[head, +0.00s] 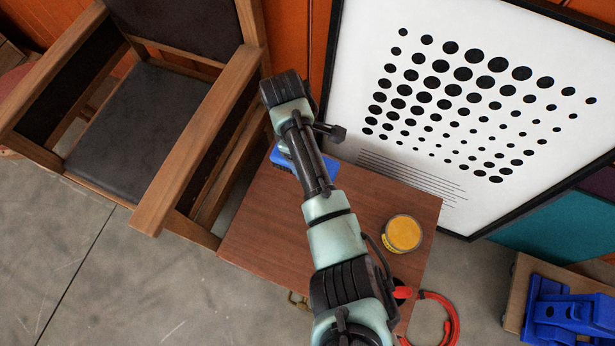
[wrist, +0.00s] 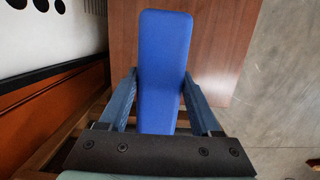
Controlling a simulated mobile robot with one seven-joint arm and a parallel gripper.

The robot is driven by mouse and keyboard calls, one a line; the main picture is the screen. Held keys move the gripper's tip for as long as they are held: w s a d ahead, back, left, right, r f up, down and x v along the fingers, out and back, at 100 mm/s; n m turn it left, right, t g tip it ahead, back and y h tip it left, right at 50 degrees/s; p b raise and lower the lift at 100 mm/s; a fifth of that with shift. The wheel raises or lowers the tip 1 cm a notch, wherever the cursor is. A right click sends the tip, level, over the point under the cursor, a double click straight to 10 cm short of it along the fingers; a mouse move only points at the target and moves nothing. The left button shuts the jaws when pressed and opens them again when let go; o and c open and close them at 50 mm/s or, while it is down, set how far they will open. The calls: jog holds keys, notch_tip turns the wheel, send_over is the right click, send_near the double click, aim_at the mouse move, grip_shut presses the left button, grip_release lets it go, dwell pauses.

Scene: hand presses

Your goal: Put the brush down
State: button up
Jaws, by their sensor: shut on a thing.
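The blue brush (wrist: 165,60) lies lengthwise between the two fingers of my gripper (wrist: 160,88) in the wrist view. The fingers are closed against its sides.
A tin with a yellow top (head: 402,232) stands on the table's right part. A wooden armchair (head: 185,135) is close on the left. A framed dotted poster (head: 470,120) leans behind. A blue press (head: 570,315) is at lower right. The table's front left is clear.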

jog(key=w+f+n+b, duration=0.2)
jog(key=f+n+b, duration=0.4)
jog(key=b, duration=0.1)
jog(key=w+f+n+t+b, duration=0.1)
jog(key=w+f+n+b, duration=0.1)
jog(key=f+n+b, duration=0.4)
jog(key=w+f+n+t+y+b, duration=0.1)
jog(key=f+n+b, duration=0.4)
jog(key=b, duration=0.5)
jog(key=shift+w+d+f+n, duration=0.3)
jog(key=shift+w+f+n, duration=0.1)
jog(key=shift+w+f, duration=0.35)
jog(key=shift+f, duration=0.1)
jog(key=o, duration=1.3)
